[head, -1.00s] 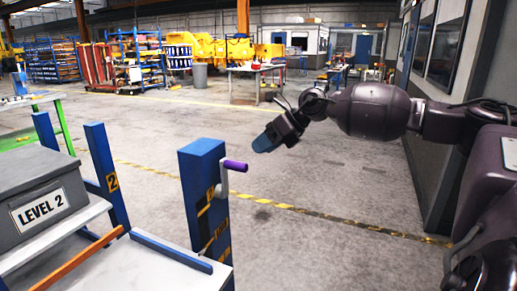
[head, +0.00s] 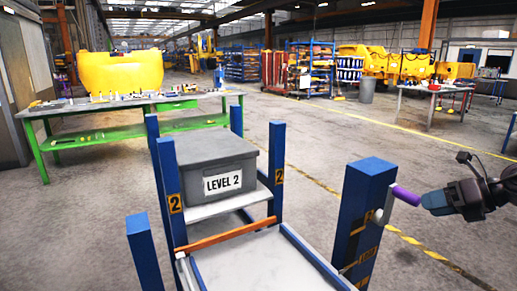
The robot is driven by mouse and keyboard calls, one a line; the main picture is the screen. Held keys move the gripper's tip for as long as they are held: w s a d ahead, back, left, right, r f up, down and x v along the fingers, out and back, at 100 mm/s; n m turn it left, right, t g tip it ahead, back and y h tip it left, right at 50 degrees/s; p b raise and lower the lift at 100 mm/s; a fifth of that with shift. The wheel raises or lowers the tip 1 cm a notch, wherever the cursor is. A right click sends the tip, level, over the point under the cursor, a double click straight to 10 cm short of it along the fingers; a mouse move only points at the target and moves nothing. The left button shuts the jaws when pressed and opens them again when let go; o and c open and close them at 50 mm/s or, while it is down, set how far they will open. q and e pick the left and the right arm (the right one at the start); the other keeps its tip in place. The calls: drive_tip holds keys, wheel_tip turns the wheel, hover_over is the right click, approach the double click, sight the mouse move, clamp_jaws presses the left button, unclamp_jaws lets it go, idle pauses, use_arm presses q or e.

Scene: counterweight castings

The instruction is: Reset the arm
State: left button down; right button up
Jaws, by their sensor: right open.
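My right gripper (head: 434,201) is at the right edge in the head view, on the dark arm, with blue fingers pointing left. It is open. Its fingertips are just right of a purple crank handle (head: 406,195) on the blue post (head: 361,220); I cannot tell whether they touch it. No object shows between the fingers. My left gripper is not in view.
A grey bin marked LEVEL 2 (head: 215,165) sits on a blue-posted rack with an orange bar (head: 222,236) in front. A green-framed workbench (head: 120,111) stands at the back left. Open concrete floor lies behind the crank post and my right gripper.

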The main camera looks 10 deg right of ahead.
drive_tip(key=s+a+f+m+t, duration=0.3)
drive_tip(key=s+a+f+m, duration=0.15)
drive_tip(key=f+m, duration=0.45)
drive_tip(key=s+a+f+m+t, duration=0.45)
drive_tip(key=f+m, duration=0.25)
drive_tip(key=f, duration=0.5)
drive_tip(key=s+a+f+m+g+h, duration=0.2)
drive_tip(key=s+a+f+m+h, duration=0.2)
drive_tip(key=s+f+m, duration=0.3)
drive_tip(key=s+a+f+m+g+h, duration=0.2)
drive_tip(key=s+a+f+m+h, duration=0.2)
drive_tip(key=s+f+m, duration=0.4)
drive_tip(key=s+a+m, duration=0.1)
drive_tip(key=s+m, duration=0.1)
drive_tip(key=m, duration=0.3)
drive_tip(key=shift+a+f, duration=0.3)
